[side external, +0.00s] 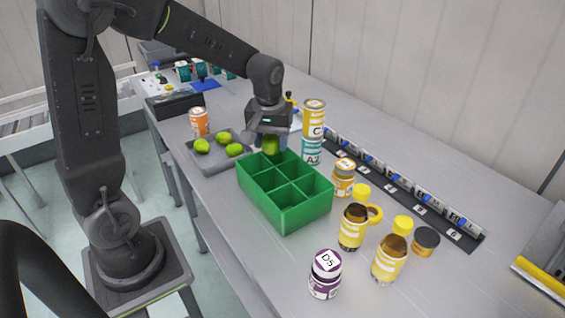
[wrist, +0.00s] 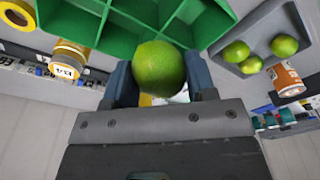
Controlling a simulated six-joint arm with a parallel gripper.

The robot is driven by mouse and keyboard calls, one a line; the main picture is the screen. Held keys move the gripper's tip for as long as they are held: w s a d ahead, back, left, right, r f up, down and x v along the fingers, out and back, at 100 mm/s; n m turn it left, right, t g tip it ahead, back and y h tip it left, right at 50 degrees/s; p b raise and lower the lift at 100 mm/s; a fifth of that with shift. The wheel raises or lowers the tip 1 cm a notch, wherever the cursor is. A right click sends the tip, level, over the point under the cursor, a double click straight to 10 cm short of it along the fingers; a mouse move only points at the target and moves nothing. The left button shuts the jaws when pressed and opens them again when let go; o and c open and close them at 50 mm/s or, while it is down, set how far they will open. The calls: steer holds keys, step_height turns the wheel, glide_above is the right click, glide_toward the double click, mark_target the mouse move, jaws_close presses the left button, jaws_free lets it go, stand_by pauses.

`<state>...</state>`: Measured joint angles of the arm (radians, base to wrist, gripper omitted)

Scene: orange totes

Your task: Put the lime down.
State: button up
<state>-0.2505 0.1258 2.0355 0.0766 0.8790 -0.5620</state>
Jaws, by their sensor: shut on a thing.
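My gripper (side external: 268,135) is shut on a lime (side external: 271,145), which also shows between the two fingers in the wrist view (wrist: 158,68). The lime is at the back end of the green divided crate (side external: 290,214), close to its rim. I cannot tell whether it is above a compartment or just behind the crate. The crate's visible compartments look empty. In the wrist view the crate (wrist: 105,42) is just beyond the fingers. A grey tray (side external: 208,163) to the left holds several other limes (side external: 234,150).
An orange can (side external: 199,121) stands behind the tray. Stacked cans (side external: 313,150) stand close to the right of my gripper. A dark labelled rack (side external: 405,190) runs along the back.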

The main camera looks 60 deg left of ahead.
steer(key=shift+w+d+f, duration=0.85)
steer(key=shift+d+f, duration=0.05)
steer(key=shift+d, duration=0.25)
steer(key=shift+f, duration=1.95)
steer(key=o, duration=0.9)
steer(key=shift+f, duration=0.15)
steer(key=shift+o, duration=0.2)
